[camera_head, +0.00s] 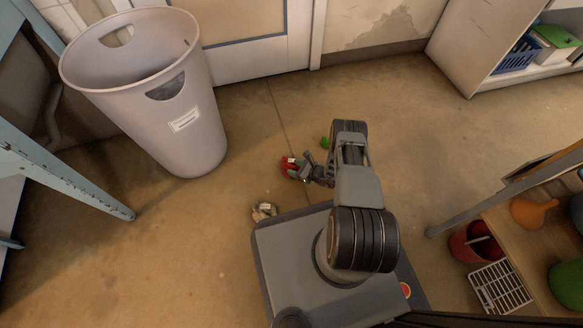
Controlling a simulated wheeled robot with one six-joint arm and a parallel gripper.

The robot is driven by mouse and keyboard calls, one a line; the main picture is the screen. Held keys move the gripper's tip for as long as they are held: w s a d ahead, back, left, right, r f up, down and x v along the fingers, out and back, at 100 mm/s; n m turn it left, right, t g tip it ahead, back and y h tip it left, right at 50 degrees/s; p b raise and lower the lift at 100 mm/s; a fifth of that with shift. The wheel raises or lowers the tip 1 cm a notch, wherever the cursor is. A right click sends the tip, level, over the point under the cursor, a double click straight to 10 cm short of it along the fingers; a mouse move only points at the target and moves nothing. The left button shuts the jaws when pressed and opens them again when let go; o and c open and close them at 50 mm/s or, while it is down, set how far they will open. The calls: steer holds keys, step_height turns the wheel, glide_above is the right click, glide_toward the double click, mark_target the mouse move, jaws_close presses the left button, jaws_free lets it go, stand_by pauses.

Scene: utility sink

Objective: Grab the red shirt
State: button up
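A small red thing (287,168), which may be the red shirt, is at the tip of my gripper (296,168), near the middle of the floor. It is small in this view, and its shape is hard to make out. My gripper reaches out to the left from my arm and overlaps the red thing. I cannot tell whether the fingers are open or closed on it, or whether the red thing lies on the floor or is held above it.
A crumpled pale item (264,211) lies beside my base. A small green item (325,143) is by my arm. A large grey bin (190,140) stands left. A shelf (535,245) with a red bucket (462,246) below is right. Floor beyond my gripper is clear.

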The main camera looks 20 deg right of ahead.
jaws_close()
steer(key=shift+r, duration=0.1)
stand_by(0.3)
